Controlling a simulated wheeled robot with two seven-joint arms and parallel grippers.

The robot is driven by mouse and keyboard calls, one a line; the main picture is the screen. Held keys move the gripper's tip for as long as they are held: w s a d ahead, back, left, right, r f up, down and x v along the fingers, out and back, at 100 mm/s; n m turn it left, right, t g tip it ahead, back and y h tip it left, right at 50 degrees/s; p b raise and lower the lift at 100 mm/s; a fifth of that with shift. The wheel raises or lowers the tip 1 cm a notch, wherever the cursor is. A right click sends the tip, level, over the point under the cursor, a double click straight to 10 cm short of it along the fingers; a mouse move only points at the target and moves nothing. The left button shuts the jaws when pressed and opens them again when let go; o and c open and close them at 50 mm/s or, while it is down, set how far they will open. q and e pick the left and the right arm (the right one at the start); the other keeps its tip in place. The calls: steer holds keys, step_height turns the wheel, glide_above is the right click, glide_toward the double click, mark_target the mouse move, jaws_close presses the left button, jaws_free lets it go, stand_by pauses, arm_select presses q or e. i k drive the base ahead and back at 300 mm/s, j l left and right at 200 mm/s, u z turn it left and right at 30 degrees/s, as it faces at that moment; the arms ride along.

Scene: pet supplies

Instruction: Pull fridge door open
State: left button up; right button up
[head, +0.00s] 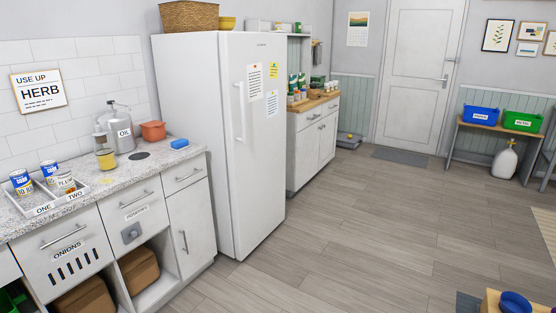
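A tall white fridge (190,140) stands left of the middle, between the stone-topped counter and a farther cabinet. Its door (250,170) faces right and looks shut. A long white vertical handle (238,112) sits on the door near its left edge. Several paper notes, among them a yellow one (273,70), are stuck to the door. Neither of my grippers is in view.
The counter (130,165) left of the fridge holds cans, a metal OIL container (120,128) and an orange pot (153,131). A wicker basket (188,16) is on the fridge. The wooden floor (370,230) before the door is clear. A blue bowl (514,302) is at lower right.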

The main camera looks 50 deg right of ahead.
mark_target(253, 64)
steer(key=z, duration=1.6)
steer(key=i, duration=0.15)
